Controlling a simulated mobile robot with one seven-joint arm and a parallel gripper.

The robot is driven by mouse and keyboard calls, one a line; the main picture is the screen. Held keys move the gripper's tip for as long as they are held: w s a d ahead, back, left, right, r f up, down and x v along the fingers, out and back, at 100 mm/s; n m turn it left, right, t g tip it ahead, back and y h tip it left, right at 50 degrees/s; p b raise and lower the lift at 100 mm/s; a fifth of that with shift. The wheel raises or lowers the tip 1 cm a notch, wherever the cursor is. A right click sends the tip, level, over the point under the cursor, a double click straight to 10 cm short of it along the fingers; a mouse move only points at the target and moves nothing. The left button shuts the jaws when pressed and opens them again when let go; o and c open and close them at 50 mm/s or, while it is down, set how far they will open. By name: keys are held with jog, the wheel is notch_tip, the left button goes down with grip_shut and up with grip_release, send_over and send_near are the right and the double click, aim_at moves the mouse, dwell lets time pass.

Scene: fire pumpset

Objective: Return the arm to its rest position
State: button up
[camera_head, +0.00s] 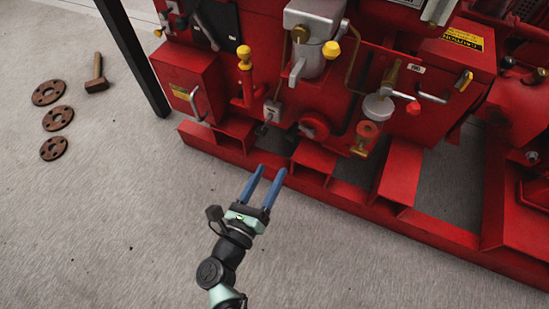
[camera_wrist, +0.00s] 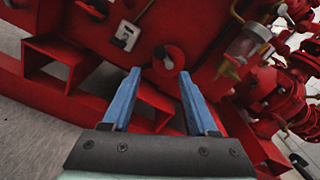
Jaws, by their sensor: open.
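My gripper (camera_head: 267,172) is in the lower middle of the head view, with two blue fingers spread apart and nothing between them. It is in front of the red pumpset (camera_head: 330,190) and points toward its lower base frame. In the wrist view the open fingers (camera_wrist: 160,85) frame part of the red machine, with a round red knob (camera_wrist: 168,57) just beyond the fingertips. I cannot tell from these views how far the fingertips are from the frame. My arm reaches up from the bottom edge of the head view.
Yellow-capped levers (camera_head: 244,58) and a clear cup (camera_wrist: 247,44) project from the machine. A dark post (camera_head: 135,60) stands at its left. Rusty flanges (camera_head: 58,118) and a hammer (camera_head: 97,76) lie on the concrete. The floor at lower left is clear.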

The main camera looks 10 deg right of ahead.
jog(key=shift+s, duration=0.1)
dwell(0.5)
jog(key=w+a+r+n+t+y+p, duration=0.3)
jog(key=r+n, duration=0.3)
jog(key=r, duration=0.9)
jog(key=w+a+r+n+t+y+p, duration=0.3)
jog(key=r+n+t, duration=0.15)
jog(key=r, duration=1.15)
jog(key=w+a+r+n+t+y+p, duration=0.35)
jog(key=r+n, duration=0.25)
jog(key=r, duration=0.9)
jog(key=s+r+n+y+p, duration=0.35)
jog(key=r+n, duration=0.45)
jog(key=r, duration=0.4)
jog(key=s+r+n+y+p, duration=0.35)
jog(key=r+n, duration=0.45)
jog(key=r, duration=0.5)
jog(key=s+d+r+n+t+h+p, duration=0.1)
jog(key=s+d+r+n+h+p, duration=0.1)
jog(key=s+d+r+n+h, duration=0.3)
jog(key=s+d+r+t+h+p, duration=0.1)
jog(key=s+r+p, duration=0.2)
jog(key=r, duration=0.5)
notch_tip(320, 180, up, 37)
jog(key=p, duration=3.7)
jog(key=shift+w+a+f+g, duration=0.15)
jog(key=shift+a+f+g, duration=0.05)
jog(key=shift+g, duration=0.1)
jog(key=shift+h, duration=0.25)
